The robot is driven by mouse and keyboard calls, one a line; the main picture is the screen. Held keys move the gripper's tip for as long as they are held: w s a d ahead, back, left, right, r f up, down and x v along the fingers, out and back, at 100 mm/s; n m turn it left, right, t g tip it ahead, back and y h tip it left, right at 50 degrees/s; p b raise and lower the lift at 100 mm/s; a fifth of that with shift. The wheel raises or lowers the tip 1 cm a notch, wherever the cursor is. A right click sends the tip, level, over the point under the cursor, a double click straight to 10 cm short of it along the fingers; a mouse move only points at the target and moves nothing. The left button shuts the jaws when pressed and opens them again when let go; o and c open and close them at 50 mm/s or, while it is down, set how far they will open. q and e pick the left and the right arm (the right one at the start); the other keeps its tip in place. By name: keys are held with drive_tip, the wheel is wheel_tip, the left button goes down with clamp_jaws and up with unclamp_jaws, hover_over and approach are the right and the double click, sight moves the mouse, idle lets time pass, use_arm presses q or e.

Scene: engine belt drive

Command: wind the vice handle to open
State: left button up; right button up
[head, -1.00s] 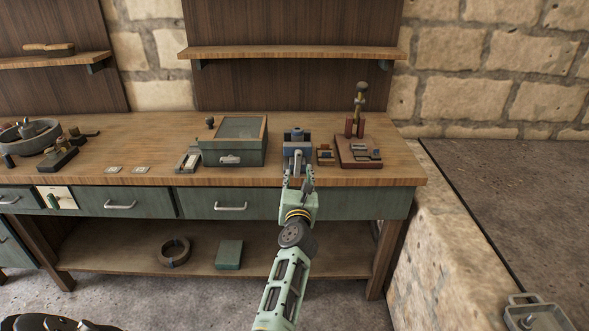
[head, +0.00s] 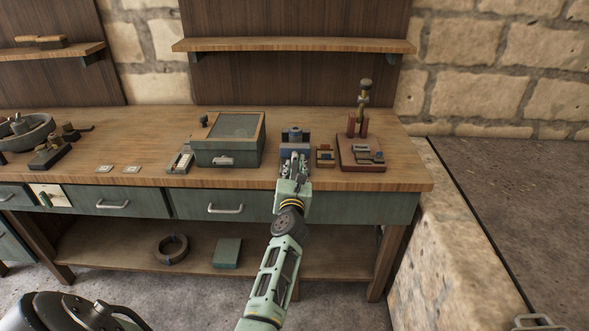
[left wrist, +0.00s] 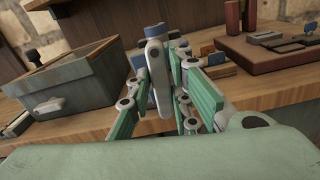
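The small blue-grey vice (head: 295,137) stands on the bench near its front edge, right of the green box. Its grey handle (left wrist: 157,72) hangs roughly upright in the left wrist view, with a rounded top end. My left gripper (head: 294,160) is at the front of the vice. In the left wrist view its fingers (left wrist: 159,72) lie on both sides of the handle, closed in against it. My right gripper is not in view.
A green lidded box (head: 230,140) stands close left of the vice. Small blocks (head: 325,156) and a red-brown stand (head: 361,150) are close on the right. Drawers with handles (head: 225,209) run below the bench top. A shelf (head: 295,46) hangs behind.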

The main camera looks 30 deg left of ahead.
use_arm(q)
drive_tip(key=shift+f, duration=0.1)
drive_tip(key=shift+c, duration=0.9)
clamp_jaws()
drive_tip(key=shift+n, duration=0.9)
drive_tip(key=o, duration=0.7)
unclamp_jaws()
drive_tip(key=shift+w+a, duration=0.1)
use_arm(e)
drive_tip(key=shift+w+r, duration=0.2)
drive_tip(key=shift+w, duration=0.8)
